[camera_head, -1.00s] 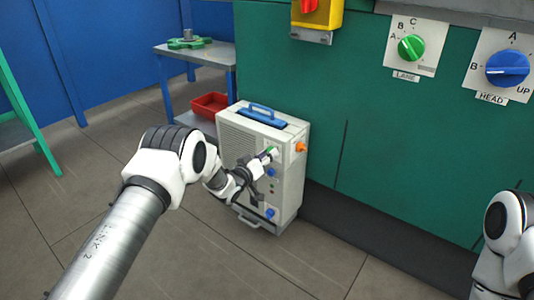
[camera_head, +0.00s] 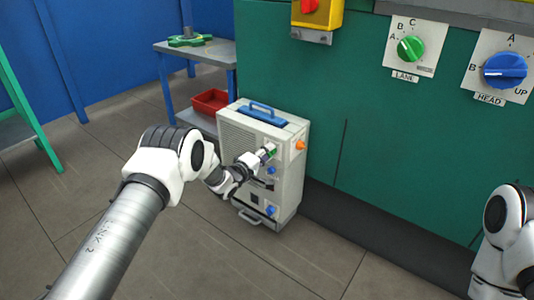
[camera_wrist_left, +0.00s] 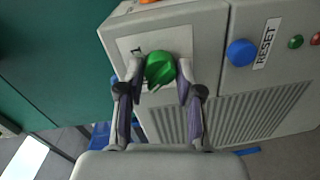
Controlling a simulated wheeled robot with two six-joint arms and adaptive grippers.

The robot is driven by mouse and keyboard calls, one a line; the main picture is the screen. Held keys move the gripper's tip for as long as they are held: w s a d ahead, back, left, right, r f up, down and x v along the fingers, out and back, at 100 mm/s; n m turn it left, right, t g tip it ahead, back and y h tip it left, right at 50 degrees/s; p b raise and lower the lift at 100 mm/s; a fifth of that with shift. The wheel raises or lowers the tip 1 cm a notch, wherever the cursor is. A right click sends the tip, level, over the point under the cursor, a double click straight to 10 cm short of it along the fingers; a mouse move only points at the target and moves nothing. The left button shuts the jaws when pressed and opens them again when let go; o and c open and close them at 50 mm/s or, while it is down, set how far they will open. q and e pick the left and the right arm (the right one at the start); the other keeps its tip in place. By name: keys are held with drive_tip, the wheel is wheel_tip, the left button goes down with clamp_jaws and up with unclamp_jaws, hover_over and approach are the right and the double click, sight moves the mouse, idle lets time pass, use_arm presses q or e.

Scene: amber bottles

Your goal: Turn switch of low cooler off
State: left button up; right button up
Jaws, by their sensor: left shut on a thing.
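The low cooler (camera_head: 287,185) is a pale grey box with a blue top handle, standing on the floor against the green wall. Its switch is a green knob on a white plate, seen large in the left wrist view (camera_wrist_left: 160,68). My left gripper (camera_head: 266,155) reaches the upper front of the cooler. In the left wrist view its two fingers (camera_wrist_left: 160,78) stand on either side of the green knob and are shut on it. The fingers partly cover the plate's lettering. My right arm shows at the right edge, but its gripper is out of view.
A blue RESET button (camera_wrist_left: 241,53) sits beside the switch. An orange knob (camera_head: 300,145) is on the cooler's upper side. A grey table (camera_head: 215,52) and a red bin (camera_head: 210,102) stand behind left. The wall has a green LANE dial (camera_head: 411,48) and a blue HEAD dial (camera_head: 505,70).

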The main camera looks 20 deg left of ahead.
use_arm(q)
drive_tip(key=shift+n, duration=0.5)
drive_tip(key=o, duration=1.2)
drive_tip(key=shift+c, duration=0.2)
drive_tip(key=v, duration=1.2)
